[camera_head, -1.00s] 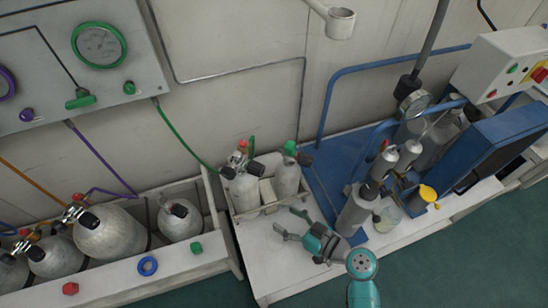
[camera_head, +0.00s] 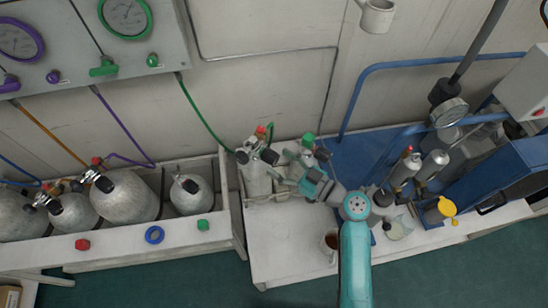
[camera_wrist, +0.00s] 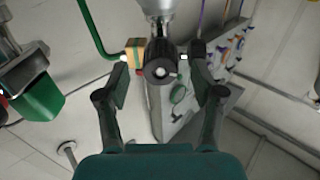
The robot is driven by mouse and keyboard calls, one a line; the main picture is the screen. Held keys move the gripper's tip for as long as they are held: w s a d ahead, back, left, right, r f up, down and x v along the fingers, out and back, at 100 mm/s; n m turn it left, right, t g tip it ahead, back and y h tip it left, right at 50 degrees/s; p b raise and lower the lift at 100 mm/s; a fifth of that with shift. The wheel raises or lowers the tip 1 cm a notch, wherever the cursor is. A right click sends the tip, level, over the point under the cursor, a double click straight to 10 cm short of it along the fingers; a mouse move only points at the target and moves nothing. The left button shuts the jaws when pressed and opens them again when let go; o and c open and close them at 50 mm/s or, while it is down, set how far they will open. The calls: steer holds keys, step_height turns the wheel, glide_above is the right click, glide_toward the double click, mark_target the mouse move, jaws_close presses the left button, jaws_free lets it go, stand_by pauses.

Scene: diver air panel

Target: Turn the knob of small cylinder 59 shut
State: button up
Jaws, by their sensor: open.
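Two small grey cylinders stand in a rack (camera_head: 272,196) at the bench's left end. The left cylinder (camera_head: 257,180) has a red-topped valve and black knobs. The right cylinder (camera_head: 308,150) has a green top and is partly hidden by my gripper. I cannot read a number on either. My gripper (camera_head: 284,168) is open and empty, pointing left at the left cylinder's valve. In the wrist view, a black round knob (camera_wrist: 160,66) lies between the open fingertips, with a gap on each side. My gripper (camera_wrist: 158,84) does not visibly touch it.
The green cap (camera_wrist: 38,103) is close to my gripper's left in the wrist view. A green hose (camera_head: 203,120) runs to the left cylinder. Large cylinders (camera_head: 128,197) fill a trough at left. A mug (camera_head: 330,245) stands on the bench's front.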

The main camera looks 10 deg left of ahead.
steer(key=shift+x, duration=1.4)
steer(key=c, duration=1.2)
steer(key=shift+o, duration=0.2)
